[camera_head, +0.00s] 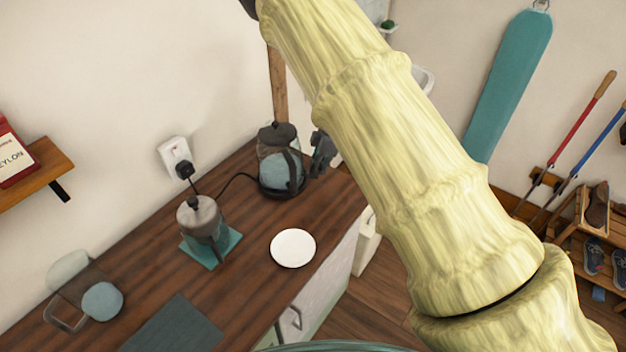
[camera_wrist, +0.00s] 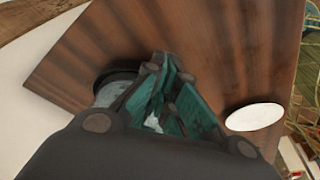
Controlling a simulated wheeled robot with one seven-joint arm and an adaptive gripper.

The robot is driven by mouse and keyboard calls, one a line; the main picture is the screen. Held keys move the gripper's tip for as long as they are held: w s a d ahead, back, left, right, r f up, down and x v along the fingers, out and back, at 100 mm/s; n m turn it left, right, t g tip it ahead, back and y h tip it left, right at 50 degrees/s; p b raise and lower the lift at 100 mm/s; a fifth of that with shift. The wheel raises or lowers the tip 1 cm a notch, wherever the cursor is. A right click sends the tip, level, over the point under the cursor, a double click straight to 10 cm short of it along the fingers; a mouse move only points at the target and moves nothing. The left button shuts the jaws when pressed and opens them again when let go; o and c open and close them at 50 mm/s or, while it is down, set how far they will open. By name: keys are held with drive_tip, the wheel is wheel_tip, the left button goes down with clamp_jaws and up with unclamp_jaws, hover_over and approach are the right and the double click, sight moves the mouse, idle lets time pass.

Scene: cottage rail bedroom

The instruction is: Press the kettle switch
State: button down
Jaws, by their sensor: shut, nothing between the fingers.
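The kettle (camera_head: 282,165) stands on the wooden counter near the wall, with a dark lid, dark handle and base and a clear, pale-blue body. I cannot make out its switch. My gripper (camera_head: 322,152) shows partly beside the kettle's right side in the head view, with much of it hidden behind my arm. In the wrist view my gripper (camera_wrist: 172,72) is shut and empty, its teal-faced fingers over the counter. The kettle's dark rim and pale body (camera_wrist: 112,88) show just left of the fingers, partly covered by them. I cannot tell whether they touch.
A white plate (camera_head: 293,248) lies on the counter (camera_head: 150,275) in front of the kettle. A lidded press pot (camera_head: 203,222) stands on a teal mat to the left. A cord runs from the kettle to the wall socket (camera_head: 176,155). A dark placemat (camera_head: 175,328) lies nearer.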

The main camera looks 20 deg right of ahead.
drive_tip(key=shift+s+r, duration=0.2)
drive_tip(key=shift+s, duration=0.35)
drive_tip(key=shift+w+f, duration=0.6)
drive_tip(key=shift+w, duration=0.1)
drive_tip(key=shift+s, duration=0.35)
drive_tip(key=shift+s+f, duration=0.1)
drive_tip(key=shift+f, duration=0.15)
drive_tip(key=shift+f+b, duration=0.3)
drive_tip(key=shift+f, duration=0.25)
drive_tip(key=shift+w, duration=0.25)
drive_tip(key=shift+s+d+r+p, duration=0.2)
drive_tip(key=shift+d+r+p, duration=0.1)
drive_tip(key=shift+r+p, duration=0.1)
drive_tip(key=shift+s+d+r+p, duration=0.1)
drive_tip(key=shift+d+r+p, duration=0.1)
drive_tip(key=shift+d+p, duration=0.55)
drive_tip(key=shift+d, duration=0.45)
drive_tip(key=shift+s, duration=0.1)
drive_tip(key=v, duration=1.2)
